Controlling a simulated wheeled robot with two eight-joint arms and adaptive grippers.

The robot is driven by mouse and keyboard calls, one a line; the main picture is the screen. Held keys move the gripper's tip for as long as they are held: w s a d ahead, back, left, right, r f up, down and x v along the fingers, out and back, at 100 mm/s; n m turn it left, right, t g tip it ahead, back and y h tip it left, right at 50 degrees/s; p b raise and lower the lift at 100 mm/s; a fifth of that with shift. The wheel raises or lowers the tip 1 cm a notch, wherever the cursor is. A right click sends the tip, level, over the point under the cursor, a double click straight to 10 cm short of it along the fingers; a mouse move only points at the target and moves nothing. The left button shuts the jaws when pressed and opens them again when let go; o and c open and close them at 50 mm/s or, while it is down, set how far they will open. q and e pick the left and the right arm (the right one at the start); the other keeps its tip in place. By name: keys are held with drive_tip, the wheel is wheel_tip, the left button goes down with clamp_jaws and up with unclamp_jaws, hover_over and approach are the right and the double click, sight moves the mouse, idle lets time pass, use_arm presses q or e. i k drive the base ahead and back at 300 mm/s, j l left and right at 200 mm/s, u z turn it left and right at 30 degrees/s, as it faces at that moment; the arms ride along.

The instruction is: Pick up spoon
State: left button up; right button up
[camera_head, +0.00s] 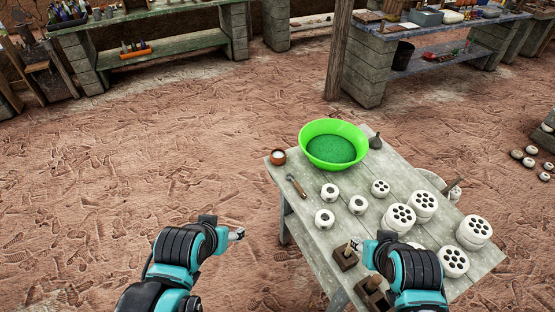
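A small spoon-like tool (297,186) lies near the left edge of the grey wooden table (342,202), with a dark rounded end; it is too small to tell for certain that it is the spoon. My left gripper (239,234) is in the air off the table's left side, apart from the tool, and looks empty. My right gripper (355,243) is above the front part of the table, close to a brown wooden block (345,258). Both sets of fingers are too small to tell open from shut.
A green bowl (334,128) with green content stands at the table's back, beside a small brown cup (278,157). Several white perforated pieces (398,217) cover the middle and right. A wooden post (339,50) and workbenches (160,48) stand behind. The left floor is clear.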

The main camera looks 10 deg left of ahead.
sight(290, 176)
drive_tip(key=i+j+z, duration=0.1)
drive_tip(key=z, duration=0.65)
drive_tip(key=i+j+z, duration=0.2)
drive_tip(key=j, duration=0.35)
drive_tip(key=j+z, duration=0.2)
drive_tip(key=j, duration=0.3)
drive_tip(key=i+j+z, duration=0.2)
drive_tip(key=j, duration=0.8)
